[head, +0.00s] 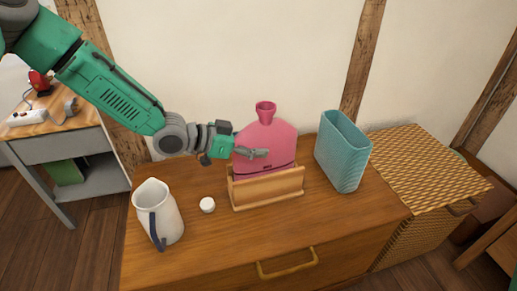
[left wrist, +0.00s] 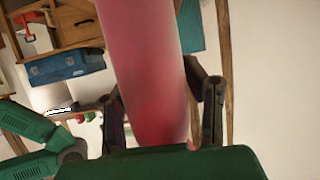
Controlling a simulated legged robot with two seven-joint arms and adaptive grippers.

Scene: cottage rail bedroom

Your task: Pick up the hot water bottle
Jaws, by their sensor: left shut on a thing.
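The hot water bottle (head: 266,138) is pink with a flared neck on top. It stands upright in a wooden holder (head: 268,188) on the wooden dresser, and its lower part is hidden by the holder's front. My left gripper (head: 250,153) reaches in from the left and is shut on the bottle at its left side. In the left wrist view the pink bottle (left wrist: 148,70) runs between the two fingers of my left gripper (left wrist: 165,105). My right gripper is in neither view.
A white pitcher (head: 158,213) with a dark handle and a small white round object (head: 207,205) stand left of the holder. A teal ribbed container (head: 343,150) stands close on the right. A woven basket (head: 420,170) is beyond it. The wall is close behind.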

